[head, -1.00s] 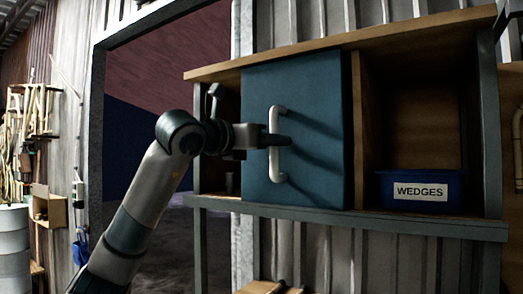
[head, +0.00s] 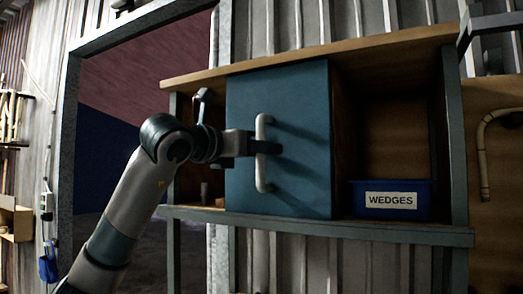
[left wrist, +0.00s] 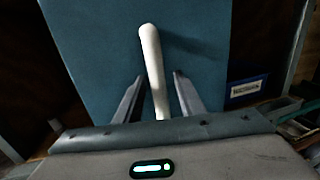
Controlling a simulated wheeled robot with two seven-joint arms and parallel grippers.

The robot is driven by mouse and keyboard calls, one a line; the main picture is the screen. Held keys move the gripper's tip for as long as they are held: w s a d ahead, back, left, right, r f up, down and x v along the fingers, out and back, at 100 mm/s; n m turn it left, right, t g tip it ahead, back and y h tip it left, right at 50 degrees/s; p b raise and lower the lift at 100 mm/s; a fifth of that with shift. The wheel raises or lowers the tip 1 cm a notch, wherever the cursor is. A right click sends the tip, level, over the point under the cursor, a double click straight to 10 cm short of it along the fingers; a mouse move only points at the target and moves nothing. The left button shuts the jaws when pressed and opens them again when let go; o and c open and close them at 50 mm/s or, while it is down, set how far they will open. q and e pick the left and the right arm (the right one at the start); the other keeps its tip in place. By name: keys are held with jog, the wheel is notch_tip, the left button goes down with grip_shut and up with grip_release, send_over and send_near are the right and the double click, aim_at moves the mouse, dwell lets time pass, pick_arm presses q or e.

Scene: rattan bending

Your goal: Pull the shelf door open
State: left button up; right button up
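The shelf door (head: 290,165) is a flat blue-green panel in the wooden shelf, with a vertical white bar handle (head: 262,175). A dark gap shows to the left of the door, and I cannot tell how far it stands from its frame. My left gripper (head: 262,146) reaches in from the left at the middle of the handle. In the left wrist view the white handle (left wrist: 151,58) stands between the two open fingers (left wrist: 157,88), with a gap visible on each side. My right gripper is not in view.
A blue bin (head: 398,207) labelled WEDGES sits in the open right compartment. A small cup-like object (head: 205,194) is in the gap left of the door. A grey rail (head: 350,230) runs below the shelf, and a bent rattan piece (head: 483,150) hangs at the far right.

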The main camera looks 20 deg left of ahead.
pick_arm(q)
jog(key=shift+s+a, duration=0.1)
